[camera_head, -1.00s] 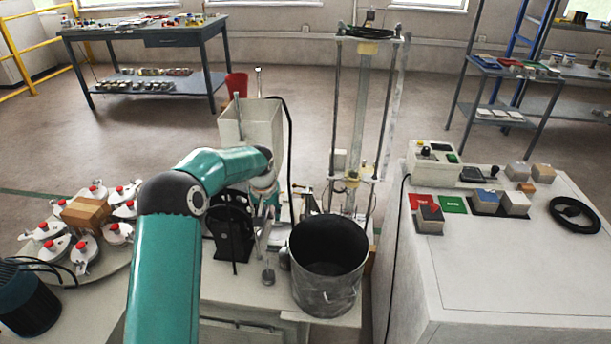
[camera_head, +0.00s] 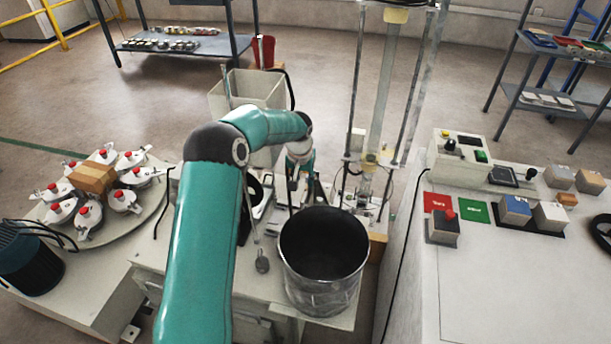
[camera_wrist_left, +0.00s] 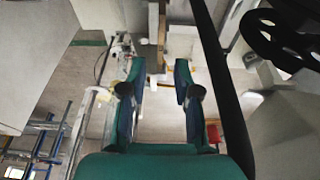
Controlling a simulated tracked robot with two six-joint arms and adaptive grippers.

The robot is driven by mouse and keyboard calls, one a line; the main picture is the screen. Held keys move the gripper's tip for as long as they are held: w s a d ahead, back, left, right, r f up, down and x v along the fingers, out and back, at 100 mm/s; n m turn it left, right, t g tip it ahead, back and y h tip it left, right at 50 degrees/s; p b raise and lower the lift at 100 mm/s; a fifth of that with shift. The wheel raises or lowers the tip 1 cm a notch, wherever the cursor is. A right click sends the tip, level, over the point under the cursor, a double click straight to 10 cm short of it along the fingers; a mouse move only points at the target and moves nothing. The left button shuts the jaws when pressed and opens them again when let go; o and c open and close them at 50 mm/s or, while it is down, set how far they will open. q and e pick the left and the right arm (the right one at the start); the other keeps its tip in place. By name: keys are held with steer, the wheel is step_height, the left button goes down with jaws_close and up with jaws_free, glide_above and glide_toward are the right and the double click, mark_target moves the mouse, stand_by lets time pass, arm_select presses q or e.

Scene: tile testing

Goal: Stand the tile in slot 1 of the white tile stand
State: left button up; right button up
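My left gripper (camera_head: 300,185) is at the end of the teal arm in the head view, behind the metal bucket and largely hidden by its own wrist. In the left wrist view its two fingers (camera_wrist_left: 158,92) stand apart with nothing visible between them. I cannot make out the tile or the white tile stand for certain in either view. My right gripper is not in view.
A dark-mouthed metal bucket (camera_head: 322,262) stands on the bench in front of the gripper. A square bin (camera_head: 250,90) and a tall rod frame (camera_head: 385,90) stand behind. At right, a white bench (camera_head: 500,290) carries red, green and blue pieces. A round tray (camera_head: 120,225) of white pots is at left.

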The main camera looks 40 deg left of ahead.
arm_select(q)
steer(key=b+x, duration=0.2)
steer(key=x, duration=0.3)
steer(key=shift+f, duration=0.3)
steer(key=shift+b+x, duration=1.05)
steer(key=shift+x, duration=0.7)
jaws_close()
steer(key=shift+r, duration=0.1)
steer(key=shift+r, duration=0.1)
